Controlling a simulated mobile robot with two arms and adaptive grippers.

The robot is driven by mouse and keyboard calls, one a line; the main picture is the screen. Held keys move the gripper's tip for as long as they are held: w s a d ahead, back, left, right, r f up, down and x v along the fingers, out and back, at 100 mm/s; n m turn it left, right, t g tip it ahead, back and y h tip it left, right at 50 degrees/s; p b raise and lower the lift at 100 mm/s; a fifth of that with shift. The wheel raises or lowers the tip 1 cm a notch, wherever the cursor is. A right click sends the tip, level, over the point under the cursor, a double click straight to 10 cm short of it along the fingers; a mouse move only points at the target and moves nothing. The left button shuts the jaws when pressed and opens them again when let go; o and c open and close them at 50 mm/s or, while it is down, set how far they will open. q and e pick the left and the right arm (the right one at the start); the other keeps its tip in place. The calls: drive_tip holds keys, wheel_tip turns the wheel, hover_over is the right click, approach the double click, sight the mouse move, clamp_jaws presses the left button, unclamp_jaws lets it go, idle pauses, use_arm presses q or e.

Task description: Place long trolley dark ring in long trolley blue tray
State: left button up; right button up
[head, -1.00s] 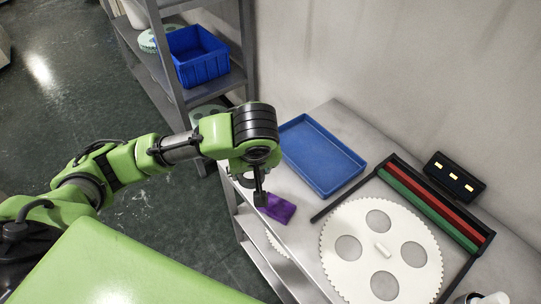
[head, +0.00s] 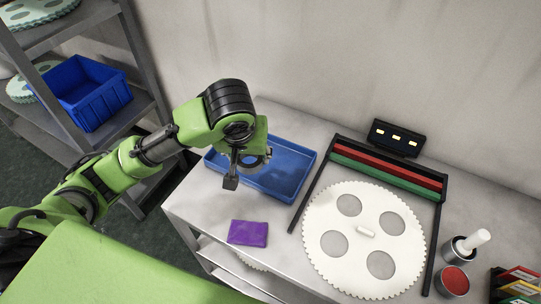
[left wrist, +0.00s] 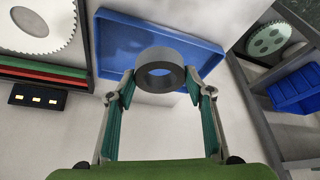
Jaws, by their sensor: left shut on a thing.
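My left gripper (head: 243,172) is shut on the dark ring (left wrist: 160,86), which sits between both fingertips in the left wrist view. In the head view the ring is mostly hidden behind the gripper. The shallow blue tray (head: 288,165) lies on the trolley top, behind and right of the gripper. It also shows in the left wrist view (left wrist: 116,45), where the ring overlaps its edge. The ring appears held above the surface; its exact height is unclear. The tray's visible floor is empty. My right gripper is not in view.
A purple cloth (head: 248,233) lies at the trolley's front edge. A large white toothed disc (head: 365,210) lies right, beside red and green bars (head: 390,170) in a black frame. A small lit black box (head: 396,138) stands behind. A shelf holds a deep blue bin (head: 95,95).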

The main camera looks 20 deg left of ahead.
use_arm(q)
drive_tip(key=w+a+f, duration=0.2)
drive_tip(key=w, duration=0.1)
drive_tip(key=w+a+f+p, duration=0.1)
drive_tip(key=w+a+f, duration=0.1)
drive_tip(key=w+f, duration=0.1)
drive_tip(key=w+a+f, duration=0.3)
drive_tip(key=w, duration=0.2)
drive_tip(key=shift+f, duration=0.25)
drive_tip(key=shift+w+a+f+p, duration=0.15)
drive_tip(key=shift+w+f+p, duration=0.15)
drive_tip(key=shift+f, duration=0.2)
wheel_tip(320, 180, down, 3)
drive_tip(key=shift+a+p, duration=0.1)
drive_tip(key=shift+p, duration=0.35)
drive_tip(key=shift+f, duration=0.1)
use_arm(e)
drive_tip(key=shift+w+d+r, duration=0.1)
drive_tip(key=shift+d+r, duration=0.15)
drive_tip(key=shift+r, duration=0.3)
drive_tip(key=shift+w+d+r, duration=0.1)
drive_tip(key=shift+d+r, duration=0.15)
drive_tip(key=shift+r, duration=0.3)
use_arm(q)
drive_tip(key=shift+f, duration=0.1)
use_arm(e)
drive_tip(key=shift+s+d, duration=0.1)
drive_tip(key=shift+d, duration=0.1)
